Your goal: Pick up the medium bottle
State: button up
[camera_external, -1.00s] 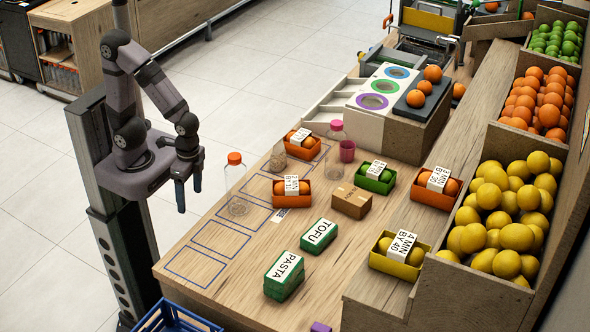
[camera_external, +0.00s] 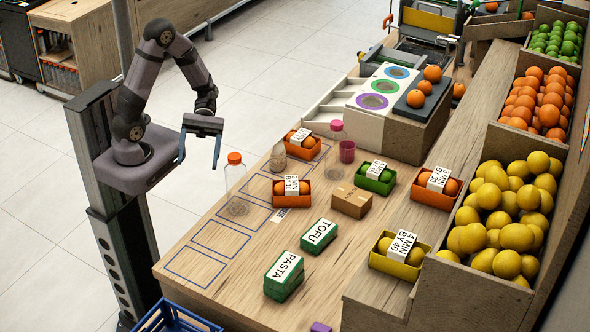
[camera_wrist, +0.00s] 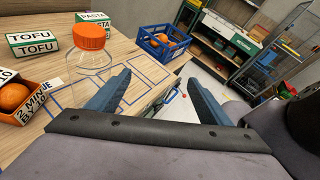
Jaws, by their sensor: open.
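Several clear bottles stand on the wooden table; I cannot tell for certain which is the medium one. A bottle with an orange cap (camera_external: 236,185) stands upright near the table's left edge. A bottle with a pink cap (camera_external: 337,155) stands farther back, and a smaller bottle (camera_external: 278,158) is between them. My gripper (camera_external: 198,164) is open and empty, left of and above the orange-capped bottle, apart from it. In the wrist view the fingers (camera_wrist: 160,80) are spread, and the orange-capped bottle (camera_wrist: 90,62) is left of them.
Blue outlined rectangles mark the table's left side. Orange-filled boxes (camera_external: 292,192), a cardboard box (camera_external: 351,201), a tofu pack (camera_external: 318,236) and pasta packs (camera_external: 284,275) stand near the bottles. A blue crate (camera_wrist: 148,44) is beyond the table. The front-left table area is clear.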

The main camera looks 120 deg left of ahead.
jog(key=a+r+n+t, duration=0.2)
jog(key=a+n+t, duration=0.1)
jog(key=a, duration=0.1)
jog(key=m+t+y+b, duration=0.1)
jog(key=t+y+b, duration=0.1)
jog(key=t+b, duration=0.15)
send_near(240, 193)
jog(key=shift+s+d+f+g, duration=0.25)
jog(key=shift+s+f, duration=0.05)
jog(key=shift+s, duration=0.25)
jog(key=shift+w+a+f+t+b, duration=0.2)
jog(key=shift+f+t+b, duration=0.25)
jog(key=shift+t+b, duration=0.4)
jog(key=shift+w+d+r+p, duration=0.15)
jog(key=shift+w+d+p, duration=0.15)
jog(key=shift+w, duration=0.05)
jog(key=shift+w+d, duration=0.35)
jog(key=shift+w, duration=0.1)
jog(key=shift+w+d+r+p, duration=0.1)
jog(key=shift+w+d+p, duration=0.15)
jog(key=shift+w+p, duration=0.15)
jog(key=shift+p+x, duration=0.8)
jog(key=shift+x, duration=1.3)
jog(key=shift+w+a, duration=0.1)
jog(key=c, duration=1.1)
